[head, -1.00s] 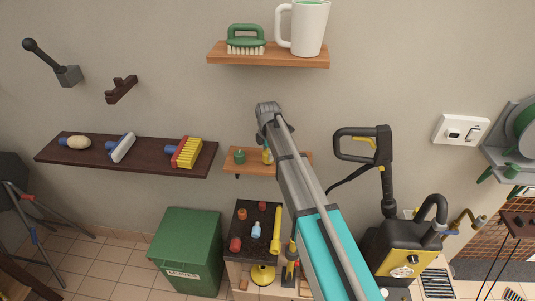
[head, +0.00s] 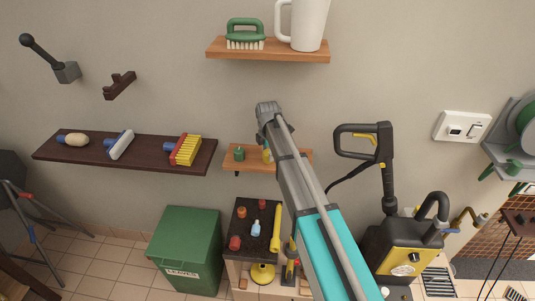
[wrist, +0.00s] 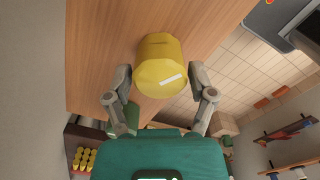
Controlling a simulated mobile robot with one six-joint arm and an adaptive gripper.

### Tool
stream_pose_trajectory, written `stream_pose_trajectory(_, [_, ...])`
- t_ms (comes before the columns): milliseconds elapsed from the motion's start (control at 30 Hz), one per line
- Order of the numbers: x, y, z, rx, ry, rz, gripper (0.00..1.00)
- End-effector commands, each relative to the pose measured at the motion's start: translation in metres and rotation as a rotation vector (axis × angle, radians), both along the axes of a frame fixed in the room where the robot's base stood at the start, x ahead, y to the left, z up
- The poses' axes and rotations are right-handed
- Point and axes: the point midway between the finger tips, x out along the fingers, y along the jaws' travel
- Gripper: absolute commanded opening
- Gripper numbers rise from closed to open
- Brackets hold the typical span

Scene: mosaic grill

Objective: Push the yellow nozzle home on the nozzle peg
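The yellow nozzle (head: 267,157) is on the small wooden shelf (head: 295,169), partly hidden behind my arm in the head view. In the wrist view the yellow nozzle (wrist: 160,62) is large, with a white mark on its near end, and stands against the wooden surface. My gripper (wrist: 160,80) is open, with one finger on each side of the nozzle's near end and narrow gaps showing. The peg is hidden, so I cannot tell how far the nozzle sits on it.
A green nozzle (head: 239,153) stands to the left on the same small shelf. A higher shelf (head: 225,50) holds a brush and a white jug. A dark shelf (head: 60,155) with brushes is at left. The pressure washer (head: 400,250) stands at right.

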Motion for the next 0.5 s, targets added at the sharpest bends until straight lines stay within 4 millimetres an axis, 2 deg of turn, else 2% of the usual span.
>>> stream_pose_trajectory(33, [0.0000, 0.0000, 0.0002, 0.000, 0.000, 0.000, 0.91])
stream_pose_trajectory(100, [0.0000, 0.0001, 0.0002, 0.000, 0.000, 0.000, 1.00])
stream_pose_trajectory(500, [-0.0003, 0.0016, 0.0003, 0.000, 0.000, 0.001, 1.00])
